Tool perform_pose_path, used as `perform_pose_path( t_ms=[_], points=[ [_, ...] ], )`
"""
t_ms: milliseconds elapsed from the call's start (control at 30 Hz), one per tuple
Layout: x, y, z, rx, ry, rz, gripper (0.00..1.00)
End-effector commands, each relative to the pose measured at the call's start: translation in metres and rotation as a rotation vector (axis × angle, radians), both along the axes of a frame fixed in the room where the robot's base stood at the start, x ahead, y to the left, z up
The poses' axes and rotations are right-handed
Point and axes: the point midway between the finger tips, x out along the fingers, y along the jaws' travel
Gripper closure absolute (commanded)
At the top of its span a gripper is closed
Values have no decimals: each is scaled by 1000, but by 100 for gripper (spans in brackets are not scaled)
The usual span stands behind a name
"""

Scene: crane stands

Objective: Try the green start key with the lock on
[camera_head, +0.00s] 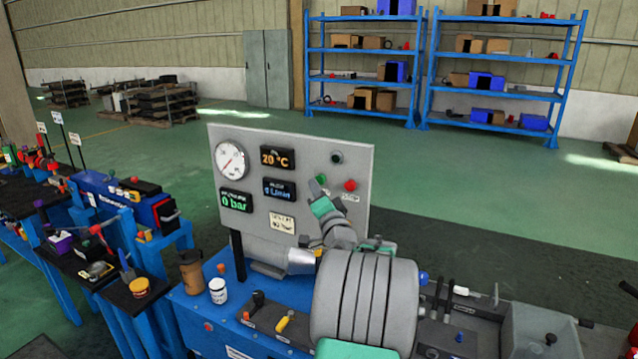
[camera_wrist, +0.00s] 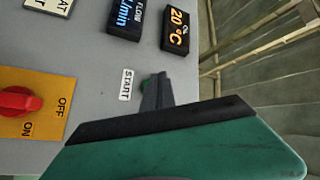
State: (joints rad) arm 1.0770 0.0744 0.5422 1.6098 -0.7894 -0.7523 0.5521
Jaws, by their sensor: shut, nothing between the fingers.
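The green start key (camera_wrist: 146,83) shows as a small green edge beside the START label in the wrist view. It also shows in the head view (camera_head: 321,178), on the grey panel (camera_head: 300,145). My gripper (camera_wrist: 156,85) is shut and empty. Its fingertips are right at the key and cover most of it; I cannot tell whether they press it. In the head view my gripper (camera_head: 315,186) is in front of the panel. A red rotary switch (camera_wrist: 16,102) sits on a yellow OFF/ON plate; its exact setting is unclear. No lock can be made out on it.
The displays read 20 °C (camera_head: 277,158), 0 bar (camera_head: 235,201) and a flow of 0 L/min (camera_head: 279,190). A red button (camera_head: 350,185) and a black knob (camera_head: 337,158) are close to my gripper. A white cup (camera_head: 218,291) stands on the blue bench.

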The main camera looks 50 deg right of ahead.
Motion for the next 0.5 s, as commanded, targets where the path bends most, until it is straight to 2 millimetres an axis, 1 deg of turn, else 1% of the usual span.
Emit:
perform_pose_path(
  t_ms=[267, 500],
  points=[
    [0, 3, -1, 1, 1, 1, 100],
    [-7, 25, -2, 2, 1, 1, 100]
  ],
)
